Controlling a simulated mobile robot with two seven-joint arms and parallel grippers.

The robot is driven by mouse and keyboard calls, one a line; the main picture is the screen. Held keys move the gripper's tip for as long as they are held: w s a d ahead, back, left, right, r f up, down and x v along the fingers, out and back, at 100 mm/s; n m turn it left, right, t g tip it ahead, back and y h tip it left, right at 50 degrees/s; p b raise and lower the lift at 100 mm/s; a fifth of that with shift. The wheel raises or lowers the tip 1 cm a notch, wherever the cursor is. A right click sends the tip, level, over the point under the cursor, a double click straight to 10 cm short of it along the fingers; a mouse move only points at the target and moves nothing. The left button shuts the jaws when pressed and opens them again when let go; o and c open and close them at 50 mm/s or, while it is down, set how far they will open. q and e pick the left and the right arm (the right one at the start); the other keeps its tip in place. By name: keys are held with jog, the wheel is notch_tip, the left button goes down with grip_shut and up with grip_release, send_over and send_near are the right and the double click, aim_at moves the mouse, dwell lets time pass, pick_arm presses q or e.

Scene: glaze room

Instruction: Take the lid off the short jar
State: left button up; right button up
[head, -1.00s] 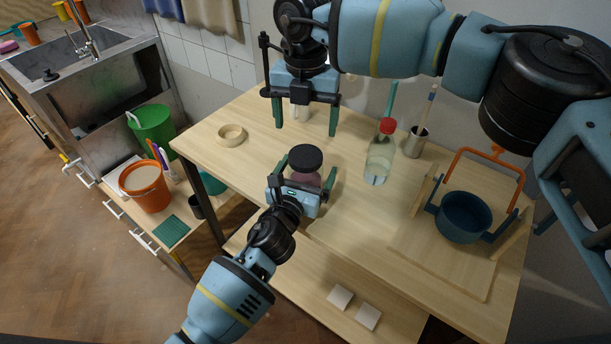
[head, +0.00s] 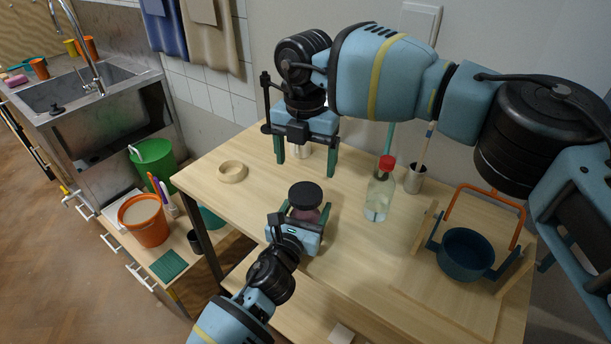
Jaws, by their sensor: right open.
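The short jar (head: 306,214) has a pinkish body and a wide black lid (head: 305,195). It stands upright near the front edge of the wooden table (head: 350,265), with the lid on top. My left gripper (head: 305,212) comes from the front, low on the jar, with one green finger on each side of the body; it appears shut on it, and its palm hides the lower front. My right gripper (head: 305,165) is open and empty, pointing down above the table, behind the lid and apart from it.
A clear bottle with a red cap (head: 380,192) and a metal cup with a brush (head: 415,179) stand to the right. A blue pot (head: 466,254) with an orange handle is farther right. A beige ring (head: 232,172) lies left.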

aim_at(305, 192)
jog(key=m, duration=1.1)
jog(key=shift+m, duration=0.4)
jog(key=shift+f, duration=0.1)
jog(key=shift+f, duration=3.9)
